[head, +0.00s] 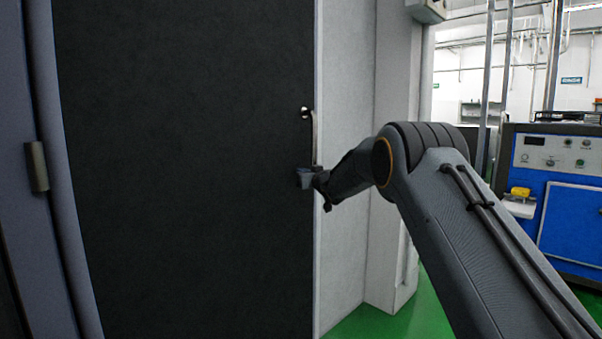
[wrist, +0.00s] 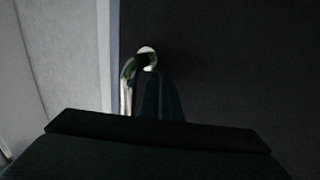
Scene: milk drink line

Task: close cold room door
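The cold room door (head: 185,170) is a tall dark panel filling the left half of the head view. It also fills the right of the wrist view (wrist: 240,70). Its metal handle (head: 315,135) is a vertical bar near the right edge, and shows in the wrist view (wrist: 127,85) with its round mount. My gripper (head: 307,178) is at the handle's lower end, close against the door. A dark finger shows just right of the bar in the wrist view. The gripper body hides the lower bar, so I cannot tell whether the fingers grip it.
A hinge (head: 36,166) sits on the frame at the left. A pale wall (head: 345,150) stands right of the door edge. Green floor (head: 395,322) shows at lower right. A blue machine (head: 570,215) stands at the far right, behind my arm.

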